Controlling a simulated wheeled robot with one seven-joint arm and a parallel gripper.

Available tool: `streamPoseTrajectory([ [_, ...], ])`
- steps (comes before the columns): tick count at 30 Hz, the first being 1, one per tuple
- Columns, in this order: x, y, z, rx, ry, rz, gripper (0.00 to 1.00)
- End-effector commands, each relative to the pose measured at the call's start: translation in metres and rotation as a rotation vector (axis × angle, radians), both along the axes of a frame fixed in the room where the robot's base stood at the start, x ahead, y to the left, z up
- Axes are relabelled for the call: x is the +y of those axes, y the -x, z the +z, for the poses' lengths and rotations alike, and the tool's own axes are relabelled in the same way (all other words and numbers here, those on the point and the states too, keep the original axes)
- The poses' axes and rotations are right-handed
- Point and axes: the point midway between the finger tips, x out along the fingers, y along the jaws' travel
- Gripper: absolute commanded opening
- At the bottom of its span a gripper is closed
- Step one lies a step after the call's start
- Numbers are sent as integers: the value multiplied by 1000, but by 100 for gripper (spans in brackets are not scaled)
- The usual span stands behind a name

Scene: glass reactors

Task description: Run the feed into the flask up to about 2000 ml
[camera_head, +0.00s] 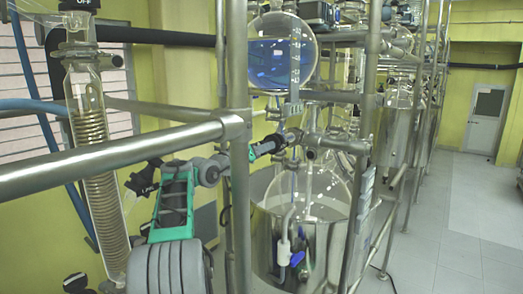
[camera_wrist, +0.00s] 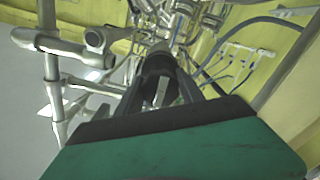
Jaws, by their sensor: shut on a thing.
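The feed vessel (camera_head: 281,25) is a round clear glass globe at the top, with blue liquid filling it from the bottom to above its middle. A scale with marks shows on its right side. Below it, the large clear glass flask (camera_head: 325,195) sits in a steel bath (camera_head: 337,245); I see no blue liquid in it. My gripper (camera_head: 284,141) reaches in from the left and is shut on the feed valve (camera_head: 293,135) between globe and flask. In the wrist view my dark fingers (camera_wrist: 165,65) point at the fittings; the valve's turn is too small to tell.
Steel frame tubes (camera_head: 239,150) stand close around my arm, and a rail (camera_head: 120,147) crosses at the left. A coiled glass condenser (camera_head: 97,150) stands at the left. A blue-handled tap (camera_head: 297,258) shows low at the bath. Free floor (camera_head: 450,230) lies at the right.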

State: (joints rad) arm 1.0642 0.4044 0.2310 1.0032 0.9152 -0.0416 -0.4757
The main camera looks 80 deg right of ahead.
Motion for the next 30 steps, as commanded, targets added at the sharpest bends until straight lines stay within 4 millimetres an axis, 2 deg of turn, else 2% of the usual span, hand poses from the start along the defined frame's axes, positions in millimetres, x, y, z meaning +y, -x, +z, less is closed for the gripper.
streamPoseTrajectory([
  [9, 0, 0, -2, 1, -3, 0, 4],
  [10, 0, 0, -2, 1, -3, 0, 46],
  [17, 0, 0, -1, 1, -1, -1, 65],
  [26, 3, -2, -1, -1, 0, 0, 67],
  [30, 23, -11, -4, -1, 2, 3, 67],
])
